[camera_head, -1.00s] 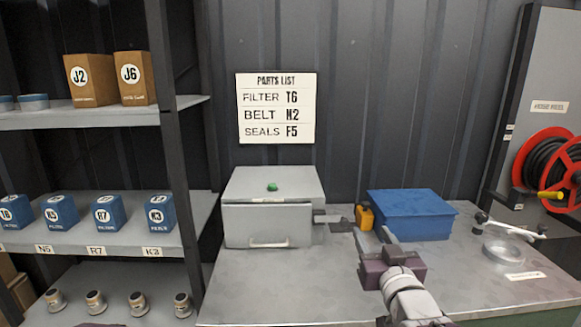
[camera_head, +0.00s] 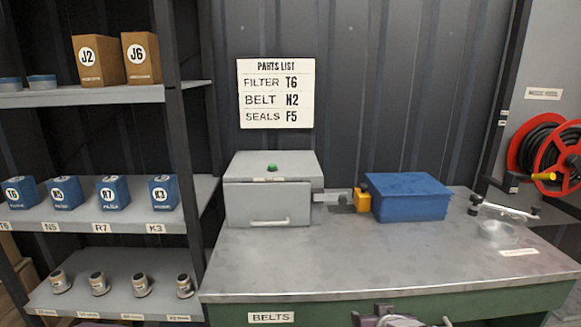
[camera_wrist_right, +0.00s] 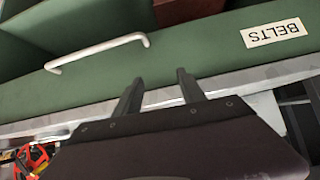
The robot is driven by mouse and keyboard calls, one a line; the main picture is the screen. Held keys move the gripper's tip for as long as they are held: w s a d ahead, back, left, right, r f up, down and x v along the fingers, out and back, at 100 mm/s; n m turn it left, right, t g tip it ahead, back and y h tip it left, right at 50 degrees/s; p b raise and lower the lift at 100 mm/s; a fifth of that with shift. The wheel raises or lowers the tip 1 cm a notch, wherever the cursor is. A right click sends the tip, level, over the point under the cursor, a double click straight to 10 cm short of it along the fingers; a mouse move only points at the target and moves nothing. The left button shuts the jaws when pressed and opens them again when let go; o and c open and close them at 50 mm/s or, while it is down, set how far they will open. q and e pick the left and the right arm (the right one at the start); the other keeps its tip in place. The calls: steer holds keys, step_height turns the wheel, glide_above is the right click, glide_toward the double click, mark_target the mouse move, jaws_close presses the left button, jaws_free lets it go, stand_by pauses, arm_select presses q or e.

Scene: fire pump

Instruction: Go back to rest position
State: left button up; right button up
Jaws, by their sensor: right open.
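My right gripper (camera_wrist_right: 160,92) is open and empty in the right wrist view, with its two dark fingers apart in front of a green drawer front (camera_wrist_right: 200,45). That drawer has a silver bar handle (camera_wrist_right: 98,52) and a BELTS label (camera_wrist_right: 272,32). In the head view only part of my right arm shows at the bottom edge, below the workbench top (camera_head: 370,265); its fingertips cannot be made out there. My left gripper is not in view.
A grey box (camera_head: 267,202) with a green button, a yellow padlock (camera_head: 362,198) and a blue box (camera_head: 410,197) stand on the bench. A shelf (camera_head: 110,227) with blue filter boxes is at left. A hose reel (camera_head: 558,160) is at right.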

steer(key=s+f+g+b, duration=0.5)
steer(key=s+f+g, duration=0.3)
steer(key=s+f, duration=0.75)
step_height(320, 180, up, 22)
steer(key=p, duration=2.3)
steer(key=shift+a+g, duration=0.2)
steer(key=shift+g, duration=0.1)
